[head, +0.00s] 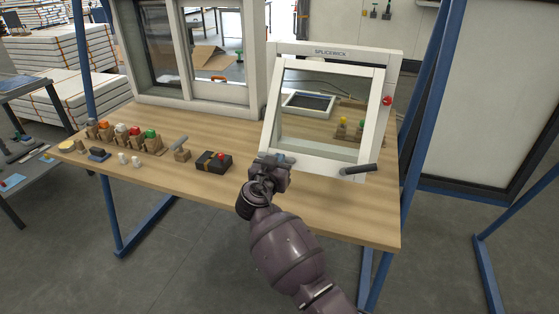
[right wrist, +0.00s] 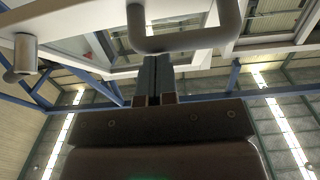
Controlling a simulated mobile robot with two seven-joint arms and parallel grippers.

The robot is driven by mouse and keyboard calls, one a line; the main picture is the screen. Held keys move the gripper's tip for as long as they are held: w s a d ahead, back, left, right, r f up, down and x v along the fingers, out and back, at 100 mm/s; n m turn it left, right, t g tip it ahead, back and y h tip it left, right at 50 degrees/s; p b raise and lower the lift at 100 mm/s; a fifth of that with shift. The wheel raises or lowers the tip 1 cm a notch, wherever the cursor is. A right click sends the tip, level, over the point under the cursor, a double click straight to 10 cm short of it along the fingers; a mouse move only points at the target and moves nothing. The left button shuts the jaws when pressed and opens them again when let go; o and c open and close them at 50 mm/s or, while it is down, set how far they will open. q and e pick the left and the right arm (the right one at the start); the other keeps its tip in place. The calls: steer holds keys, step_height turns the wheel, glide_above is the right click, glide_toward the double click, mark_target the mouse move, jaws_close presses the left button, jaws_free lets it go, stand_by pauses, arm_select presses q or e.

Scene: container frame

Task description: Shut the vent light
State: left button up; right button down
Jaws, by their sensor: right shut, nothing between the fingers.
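The vent light is a white-framed glazed sash (head: 330,163) in a white outer frame (head: 395,75) at the right of the bench. Its lower edge stands out from the frame towards me, so it is open. A dark grey handle (head: 358,169) is at its lower right. My right gripper (head: 274,161) is at the sash's lower left corner, shut and empty. In the right wrist view its closed fingertips (right wrist: 153,62) are just below a grey bent handle (right wrist: 185,40); I cannot tell whether they touch. My left gripper is out of view.
A black box with a red button (head: 214,162) is left of my gripper, with several coloured knobs on blocks (head: 125,137) farther left. A larger white window (head: 195,60) stands behind. A red knob (head: 387,101) is on the outer frame. Blue posts (head: 425,90) flank the bench.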

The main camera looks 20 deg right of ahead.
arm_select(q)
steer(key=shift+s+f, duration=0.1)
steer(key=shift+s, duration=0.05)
arm_select(e)
steer(key=w+d+f+b, duration=0.1)
steer(key=f+b, duration=0.1)
steer(key=w+d+f+b, duration=0.1)
steer(key=w+f+b, duration=0.1)
steer(key=w+d+f+b, duration=0.1)
steer(key=f+b, duration=0.1)
steer(key=b, duration=0.1)
steer(key=shift+w+d, duration=0.1)
steer(key=shift+w, duration=0.3)
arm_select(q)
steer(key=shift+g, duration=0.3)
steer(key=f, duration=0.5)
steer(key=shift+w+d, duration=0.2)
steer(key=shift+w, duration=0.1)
arm_select(e)
steer(key=shift+r, duration=0.1)
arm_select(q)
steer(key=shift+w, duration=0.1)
arm_select(e)
steer(key=shift+r, duration=0.15)
